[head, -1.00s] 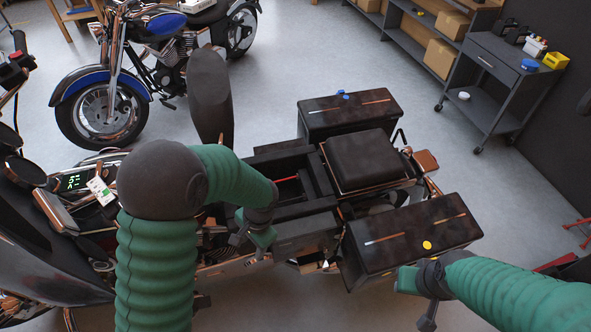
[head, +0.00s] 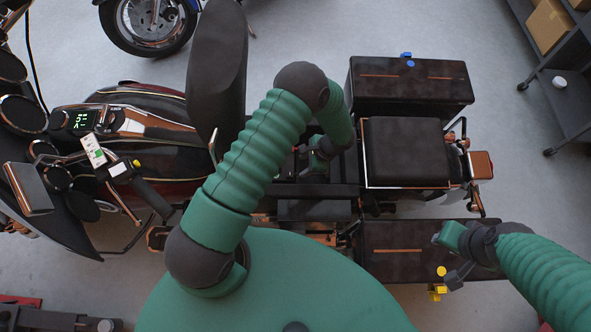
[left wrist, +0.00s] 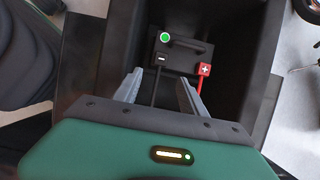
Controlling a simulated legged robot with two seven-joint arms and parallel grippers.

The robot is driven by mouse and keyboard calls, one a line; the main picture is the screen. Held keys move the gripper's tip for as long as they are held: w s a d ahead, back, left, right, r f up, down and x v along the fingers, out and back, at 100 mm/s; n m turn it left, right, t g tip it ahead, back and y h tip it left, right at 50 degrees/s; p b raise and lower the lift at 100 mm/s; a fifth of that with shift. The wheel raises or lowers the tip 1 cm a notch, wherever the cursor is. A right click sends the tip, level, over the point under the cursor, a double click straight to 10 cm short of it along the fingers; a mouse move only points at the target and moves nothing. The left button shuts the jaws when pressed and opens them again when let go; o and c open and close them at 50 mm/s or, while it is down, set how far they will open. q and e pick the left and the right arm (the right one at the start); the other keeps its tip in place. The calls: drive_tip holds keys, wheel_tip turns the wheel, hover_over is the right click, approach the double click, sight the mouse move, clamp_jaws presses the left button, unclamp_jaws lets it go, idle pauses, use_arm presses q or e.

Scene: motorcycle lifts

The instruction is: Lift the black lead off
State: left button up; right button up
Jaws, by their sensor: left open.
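The battery (left wrist: 187,46) sits in a dark open bay of the motorcycle, with a green dot on top. The black lead (left wrist: 161,60), marked with a minus, is on its left terminal, and its cable runs down between my fingers. The red lead (left wrist: 204,70), marked with a plus, is on the right terminal. My left gripper (left wrist: 158,80) is open and empty, with one finger on each side of the black cable. In the head view the left gripper (head: 312,160) reaches into the bay, and the arm partly hides it. My right gripper (head: 457,274) is over the near saddlebag.
The black seat (head: 405,150) is right of the bay. A far saddlebag (head: 410,85) and a near saddlebag (head: 395,250) flank it. An upright dark pad (head: 218,65) stands left of my left forearm. A shelf cart (head: 565,100) is at upper right.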

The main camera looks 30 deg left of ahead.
sight(293, 173)
use_arm(q)
drive_tip(key=x, duration=1)
drive_tip(key=shift+w+f, duration=0.1)
drive_tip(key=shift+w, duration=0.1)
clamp_jaws()
drive_tip(key=shift+w, duration=0.1)
idle(0.7)
